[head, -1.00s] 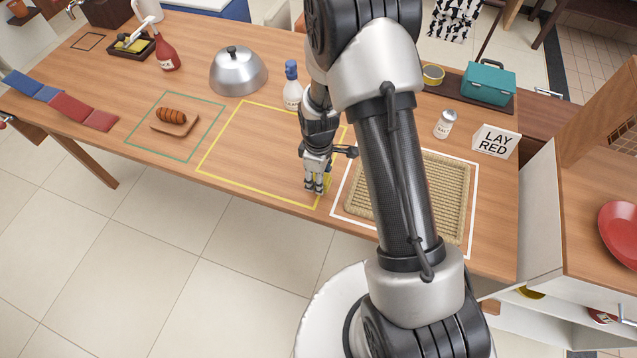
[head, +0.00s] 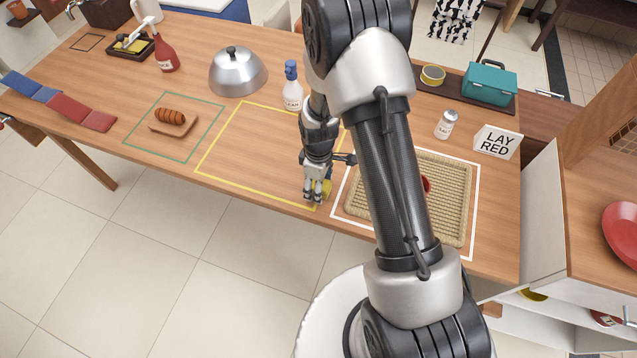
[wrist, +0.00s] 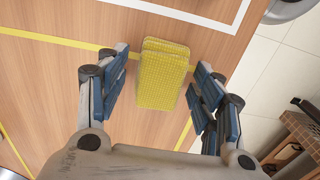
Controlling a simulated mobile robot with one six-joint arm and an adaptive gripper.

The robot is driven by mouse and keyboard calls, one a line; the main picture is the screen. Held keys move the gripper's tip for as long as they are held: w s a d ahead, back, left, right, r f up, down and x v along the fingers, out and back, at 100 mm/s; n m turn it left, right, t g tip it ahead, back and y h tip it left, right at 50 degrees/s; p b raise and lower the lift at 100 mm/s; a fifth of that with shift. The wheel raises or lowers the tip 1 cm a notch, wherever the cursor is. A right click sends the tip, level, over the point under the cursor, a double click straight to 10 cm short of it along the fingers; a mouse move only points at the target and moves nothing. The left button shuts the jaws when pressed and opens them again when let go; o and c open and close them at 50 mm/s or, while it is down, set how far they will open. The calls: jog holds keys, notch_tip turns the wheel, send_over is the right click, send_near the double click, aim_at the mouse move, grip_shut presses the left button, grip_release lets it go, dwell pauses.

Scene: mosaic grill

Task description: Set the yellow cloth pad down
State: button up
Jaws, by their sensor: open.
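The yellow cloth pad (wrist: 163,75) is between my fingers in the wrist view, with a visible gap on both sides. It lies across the yellow outline on the wooden table, near the front edge; whether its whole underside touches the wood is hard to tell. In the head view only a small yellow part of the pad (head: 327,187) shows beside my gripper (head: 315,199). My gripper also shows in the wrist view (wrist: 163,62), open, with one finger on each side of the pad.
A woven mat (head: 457,215) in a white outline lies to the right, with a red thing (head: 427,184) on it partly behind my arm. A squeeze bottle (head: 292,90) and metal dome (head: 238,72) stand behind. The middle of the yellow-outlined area (head: 262,150) is clear.

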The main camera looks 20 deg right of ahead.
notch_tip(320, 180, up, 22)
jog(key=s+m+t+p, duration=0.1)
jog(key=m+p, duration=0.1)
jog(key=p, duration=0.2)
jog(key=s+r+m+t, duration=0.3)
jog(key=s+r+m, duration=0.5)
jog(key=s+r, duration=1)
jog(key=s, duration=0.2)
jog(key=shift+s+r+m+t, duration=0.25)
jog(key=shift+s+m+t, duration=0.05)
jog(key=shift+m, duration=0.1)
jog(key=shift+d, duration=0.1)
